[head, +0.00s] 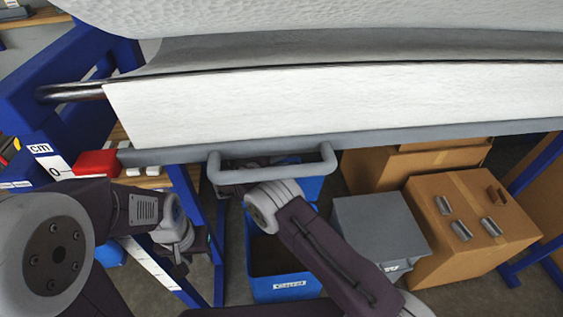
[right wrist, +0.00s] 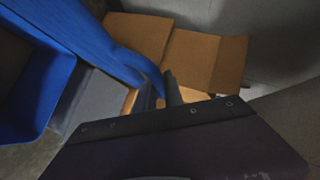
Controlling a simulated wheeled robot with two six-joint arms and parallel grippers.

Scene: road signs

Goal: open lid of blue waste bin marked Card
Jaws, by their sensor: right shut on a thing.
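The blue waste bin (head: 284,288) stands on the floor below the grey handle bar, and its dark inside shows. A white label is on its front, too blurred for me to read surely. Part of a blue lid (head: 313,187) shows behind my right arm, raised from the opening. In the right wrist view the lid (right wrist: 100,45) slants beside the bin (right wrist: 28,100). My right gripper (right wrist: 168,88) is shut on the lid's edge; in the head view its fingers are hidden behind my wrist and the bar. My left gripper (head: 180,265) hangs left of the bin, its jaws unclear.
A white roll frame with a grey handle bar (head: 272,172) overhangs the bin. A grey lidded box (head: 375,220) and cardboard boxes (head: 465,215) stand to the right. Blue frame legs and a ruler marked cm (head: 48,160) are at left.

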